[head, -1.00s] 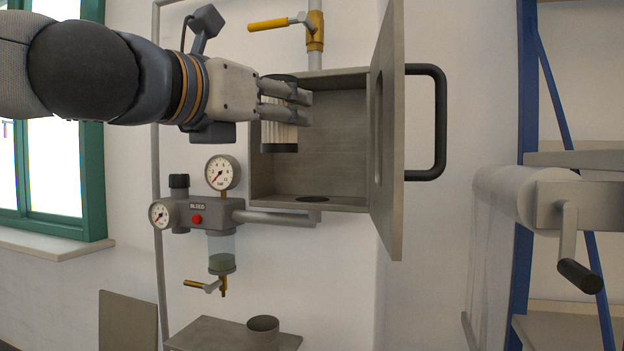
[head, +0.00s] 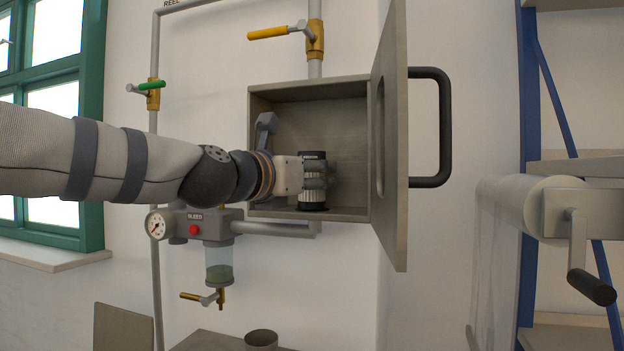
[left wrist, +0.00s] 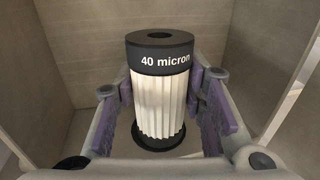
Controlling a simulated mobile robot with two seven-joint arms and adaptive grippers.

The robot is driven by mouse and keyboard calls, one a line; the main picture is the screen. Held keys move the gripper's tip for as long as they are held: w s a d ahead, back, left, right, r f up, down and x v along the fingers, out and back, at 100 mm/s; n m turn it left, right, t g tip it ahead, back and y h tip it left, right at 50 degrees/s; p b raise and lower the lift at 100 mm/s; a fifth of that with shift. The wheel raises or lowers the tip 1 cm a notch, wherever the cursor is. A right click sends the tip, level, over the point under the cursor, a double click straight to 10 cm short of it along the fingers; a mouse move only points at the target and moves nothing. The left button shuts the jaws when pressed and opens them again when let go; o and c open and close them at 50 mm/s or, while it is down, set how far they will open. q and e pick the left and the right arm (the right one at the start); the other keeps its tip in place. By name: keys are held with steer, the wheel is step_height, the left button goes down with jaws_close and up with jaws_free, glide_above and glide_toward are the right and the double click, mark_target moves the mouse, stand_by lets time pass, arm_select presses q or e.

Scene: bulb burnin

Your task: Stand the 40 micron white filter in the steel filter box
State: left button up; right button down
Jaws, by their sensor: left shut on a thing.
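The white pleated filter with black end caps (head: 312,206) is upright inside the open steel filter box (head: 262,98), low down near its floor. In the left wrist view the filter (left wrist: 158,105) shows "40 micron" on its top cap. My left gripper (head: 318,182) reaches into the box from the left and is shut on the filter, with a finger on each side of it. The fingers hide part of the pleats in the head view. I cannot tell whether the lower cap touches the floor. My right gripper is not in view.
The box door (head: 390,150) with its black handle (head: 442,130) stands open on the right. A yellow-handled valve (head: 283,33) is above the box. A bleed unit with a gauge (head: 157,225) is below left.

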arm_select(q)
steer(key=shift+w+f, duration=0.1)
steer(key=shift+f, duration=0.15)
steer(key=o, duration=1.1)
steer(key=shift+o, duration=0.2)
